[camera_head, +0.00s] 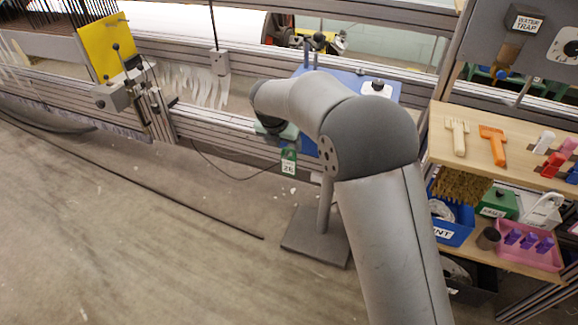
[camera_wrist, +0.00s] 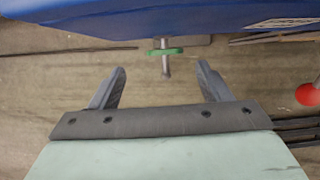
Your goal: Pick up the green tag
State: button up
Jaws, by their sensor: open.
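The green tag (camera_head: 289,160) hangs below the blue panel (camera_head: 345,80) in the head view, with white lettering on its face. In the wrist view the green tag (camera_wrist: 160,51) shows edge-on as a thin green strip around or against a short grey peg (camera_wrist: 166,68) below the blue edge. My gripper (camera_wrist: 161,68) is open, with one finger on each side of the peg's line. The tag is ahead of the fingertips, apart from them, and roughly centred. In the head view my arm hides most of the gripper.
A grey stand with a flat base (camera_head: 316,238) is on the floor below the tag. A wooden shelf (camera_head: 480,133) with brushes and bins stands at the right. A red round object (camera_wrist: 307,94) is right of my fingers. Metal rails run behind the tag.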

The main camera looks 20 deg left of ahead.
aim_at(288, 152)
jog(key=x, duration=0.1)
jog(key=b+x, duration=0.1)
jog(key=x, duration=0.3)
jog(key=shift+d+f+b, duration=0.2)
jog(key=shift+d+b, duration=0.15)
jog(key=c, duration=1.3)
jog(key=shift+r, duration=0.1)
